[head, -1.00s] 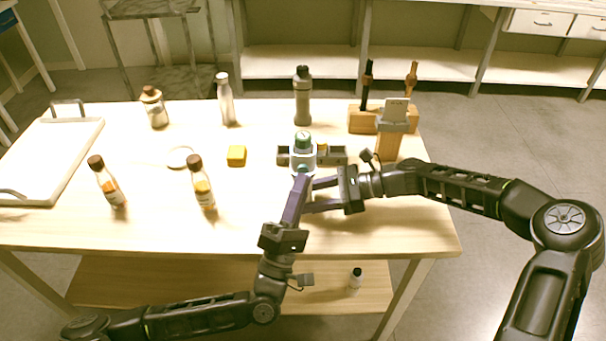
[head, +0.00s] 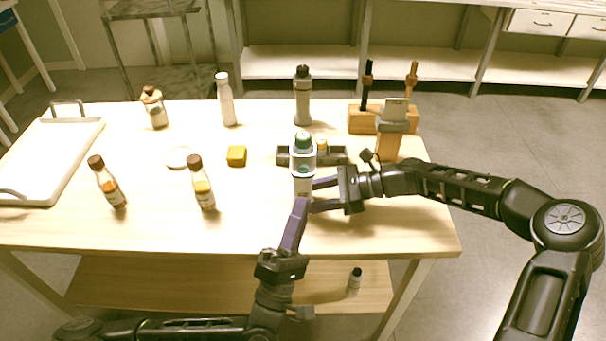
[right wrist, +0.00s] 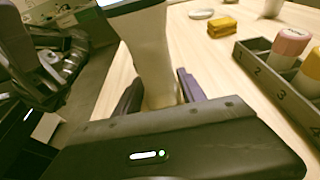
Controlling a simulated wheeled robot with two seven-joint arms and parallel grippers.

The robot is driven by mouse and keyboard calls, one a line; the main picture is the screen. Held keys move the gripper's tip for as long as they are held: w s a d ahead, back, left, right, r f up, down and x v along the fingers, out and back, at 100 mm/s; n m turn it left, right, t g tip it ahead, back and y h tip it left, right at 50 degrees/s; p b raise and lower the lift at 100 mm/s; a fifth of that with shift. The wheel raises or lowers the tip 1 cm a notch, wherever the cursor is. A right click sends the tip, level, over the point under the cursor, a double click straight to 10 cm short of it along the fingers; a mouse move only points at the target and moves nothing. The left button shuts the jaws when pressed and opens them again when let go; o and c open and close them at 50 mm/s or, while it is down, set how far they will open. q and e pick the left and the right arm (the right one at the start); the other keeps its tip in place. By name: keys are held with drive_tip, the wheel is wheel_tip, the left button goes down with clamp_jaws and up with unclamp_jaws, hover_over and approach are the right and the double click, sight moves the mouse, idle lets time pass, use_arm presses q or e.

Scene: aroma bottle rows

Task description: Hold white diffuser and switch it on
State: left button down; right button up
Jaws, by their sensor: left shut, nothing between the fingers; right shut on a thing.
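The white diffuser (head: 304,186) stands upright near the table's front right part, with a clear upper section and a green top. My right gripper (head: 316,195) comes in from the right and is shut around its lower body. In the right wrist view the pale diffuser body (right wrist: 150,55) rises between the purple fingers. My left gripper (head: 302,201) is shut and empty, its fingertips just in front of the diffuser's lower part; I cannot tell whether they touch it. Whether the diffuser is on is not clear.
A grey numbered rack (head: 333,156) with small bottles is just behind the diffuser. A wooden holder (head: 389,146) stands to its right. A yellow block (head: 236,155), brown-capped bottles (head: 202,190) and a white tray (head: 55,155) are to the left.

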drive_tip(key=o, duration=1)
drive_tip(key=shift+o, duration=0.2)
drive_tip(key=v, duration=1.2)
